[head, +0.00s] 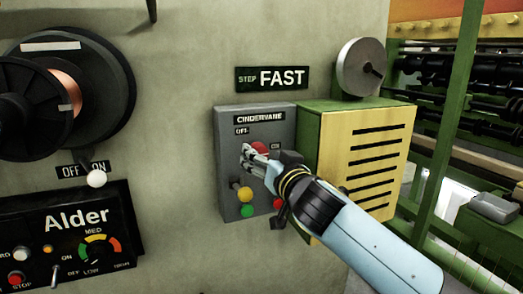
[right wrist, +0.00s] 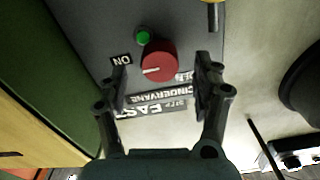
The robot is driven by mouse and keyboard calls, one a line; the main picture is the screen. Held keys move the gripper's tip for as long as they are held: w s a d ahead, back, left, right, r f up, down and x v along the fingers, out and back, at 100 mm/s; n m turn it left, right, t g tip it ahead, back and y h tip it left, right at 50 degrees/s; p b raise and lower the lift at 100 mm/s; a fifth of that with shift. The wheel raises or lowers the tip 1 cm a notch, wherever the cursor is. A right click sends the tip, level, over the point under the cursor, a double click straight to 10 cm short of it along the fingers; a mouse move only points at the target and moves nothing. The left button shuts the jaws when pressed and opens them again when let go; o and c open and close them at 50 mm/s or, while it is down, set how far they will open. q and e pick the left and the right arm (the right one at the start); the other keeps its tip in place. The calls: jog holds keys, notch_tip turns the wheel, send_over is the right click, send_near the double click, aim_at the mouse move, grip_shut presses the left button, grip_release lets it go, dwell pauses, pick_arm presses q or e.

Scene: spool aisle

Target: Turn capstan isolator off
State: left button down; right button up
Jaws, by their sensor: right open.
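A grey control box (head: 228,150) labelled CINDERVANE, with OFF and ON labels, is on the wall. No label reading capstan shows. Its red round knob (head: 260,147) is partly hidden by my right gripper (head: 250,157) in the head view. In the right wrist view, the red knob (right wrist: 159,61) has a white mark on its left side, toward the ON label (right wrist: 121,60). My right gripper (right wrist: 162,72) is open there, its fingers on either side of the line to the knob. I cannot tell whether they touch it. My left gripper is out of view.
A yellow knob (head: 245,194), green button (head: 248,210) and red button (head: 278,204) sit low on the box. A yellow louvred cabinet (head: 365,155) adjoins its right. The Alder panel (head: 70,235), a white-tipped lever (head: 96,179) and spool (head: 95,90) are left.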

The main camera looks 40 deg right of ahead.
jog(key=shift+x, duration=0.9)
jog(key=c, duration=1.2)
jog(key=shift+n, duration=0.4)
jog(key=shift+a+f+n+p, duration=0.1)
jog(key=shift+n+p, duration=0.65)
jog(key=shift+n, duration=3.55)
jog(key=shift+a+n+p, duration=0.1)
jog(key=shift+n+p, duration=0.65)
jog(key=shift+n, duration=3.55)
